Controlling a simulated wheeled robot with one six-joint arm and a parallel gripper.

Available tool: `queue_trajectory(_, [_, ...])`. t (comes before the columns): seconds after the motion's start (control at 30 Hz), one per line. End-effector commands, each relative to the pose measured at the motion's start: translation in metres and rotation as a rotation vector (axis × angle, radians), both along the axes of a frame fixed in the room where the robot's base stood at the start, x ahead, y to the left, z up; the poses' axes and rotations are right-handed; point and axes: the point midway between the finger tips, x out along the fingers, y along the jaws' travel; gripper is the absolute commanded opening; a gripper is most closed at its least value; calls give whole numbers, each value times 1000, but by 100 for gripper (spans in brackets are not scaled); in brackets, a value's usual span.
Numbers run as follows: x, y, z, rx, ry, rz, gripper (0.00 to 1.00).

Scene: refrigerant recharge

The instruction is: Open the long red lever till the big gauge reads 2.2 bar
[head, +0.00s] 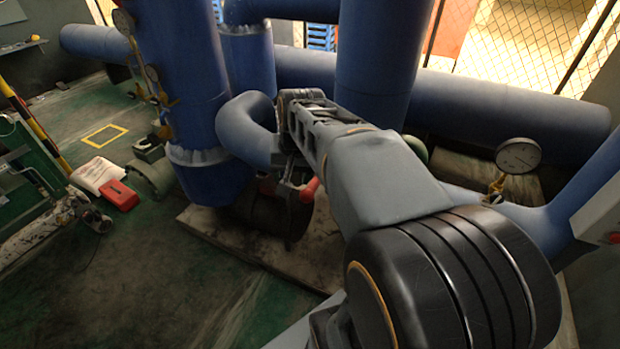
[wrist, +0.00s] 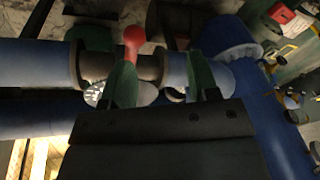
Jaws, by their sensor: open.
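The red lever's rounded end (head: 308,189) shows low beside the blue pipes in the head view, just under my forearm. In the wrist view a red knob (wrist: 134,36) stands at the tip of the left finger; I cannot tell whether they touch. My gripper (wrist: 160,72) is open, its two green fingers apart in front of a horizontal pipe with flanges. In the head view my gripper (head: 284,188) is mostly hidden behind the arm and the curved pipe. The big round gauge (head: 518,155) is at the right; its reading is too small to tell.
Thick blue pipes (head: 388,65) stand close around my arm. A red box (head: 118,195) and a white sack (head: 97,174) lie on the floor at the left, near a green frame (head: 25,180). The floor at the lower left is mostly clear.

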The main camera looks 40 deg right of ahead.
Motion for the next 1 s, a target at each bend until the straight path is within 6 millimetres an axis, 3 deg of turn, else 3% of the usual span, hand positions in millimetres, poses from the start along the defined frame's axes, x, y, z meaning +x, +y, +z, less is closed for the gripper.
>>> queue_trajectory(0.03, [8,-23,3,33,21,-95,55])
queue_trajectory(0.1, [16,-49,7,75,42,-209,55])
queue_trajectory(0.2, [22,-80,10,125,66,-336,55])
queue_trajectory(0.33, [26,-105,8,164,82,-432,55])
queue_trajectory(0.47, [28,-111,-3,179,90,-463,55])
queue_trajectory(1.0, [44,-101,-97,178,89,-459,55])
